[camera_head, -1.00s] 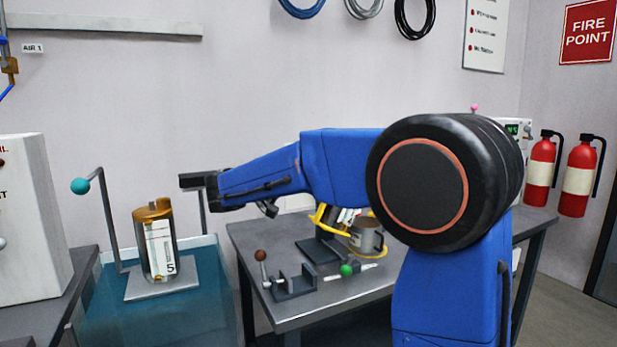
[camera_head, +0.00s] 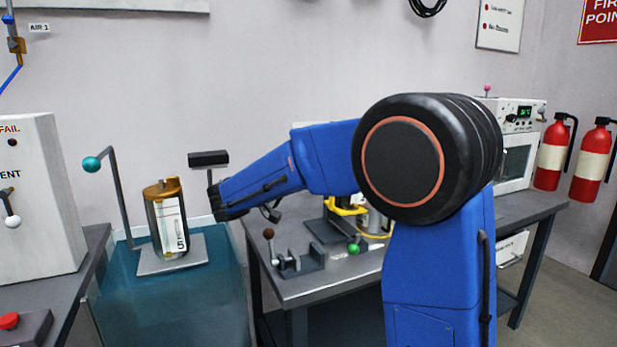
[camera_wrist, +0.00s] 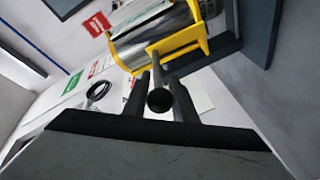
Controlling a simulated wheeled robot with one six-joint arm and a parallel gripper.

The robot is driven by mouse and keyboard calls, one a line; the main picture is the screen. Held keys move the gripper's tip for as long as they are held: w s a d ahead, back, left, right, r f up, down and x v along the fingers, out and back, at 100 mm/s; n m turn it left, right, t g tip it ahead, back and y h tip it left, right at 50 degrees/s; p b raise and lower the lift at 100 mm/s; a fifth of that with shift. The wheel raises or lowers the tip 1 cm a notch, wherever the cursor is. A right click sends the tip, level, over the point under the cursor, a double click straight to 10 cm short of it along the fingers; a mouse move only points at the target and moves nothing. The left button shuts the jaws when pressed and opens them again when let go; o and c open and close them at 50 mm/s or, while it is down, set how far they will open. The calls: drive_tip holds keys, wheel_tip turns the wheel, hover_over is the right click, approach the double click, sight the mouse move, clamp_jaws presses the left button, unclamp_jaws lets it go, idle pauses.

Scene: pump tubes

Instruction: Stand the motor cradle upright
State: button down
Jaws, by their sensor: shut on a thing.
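The motor cradle is a yellow frame around a metal cylinder. In the wrist view the cradle (camera_wrist: 192,50) is close and slanted across the top; a rod with a black knob (camera_wrist: 158,101) sticks out from it. My gripper (camera_wrist: 159,80) has its two dark fingers on either side of this rod and is shut on it. In the head view the cradle (camera_head: 350,210) shows only in part, low over the right-hand bench, behind my blue arm. My gripper is hidden there. I cannot tell how far the cradle leans or what it rests on.
The bench (camera_head: 300,293) holds a grey clamp (camera_head: 300,262) with red-brown and green knobs in front of the cradle. A white oven-like unit (camera_head: 517,150) stands at the back right.

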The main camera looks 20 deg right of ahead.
drive_tip(key=shift+a+f, duration=0.1)
drive_tip(key=shift+f, duration=0.25)
idle(0.6)
drive_tip(key=c, duration=1.5)
unclamp_jaws()
drive_tip(key=shift+o, duration=0.2)
drive_tip(key=shift+a, duration=0.1)
drive_tip(key=v, duration=0.7)
drive_tip(key=shift+a, duration=0.15)
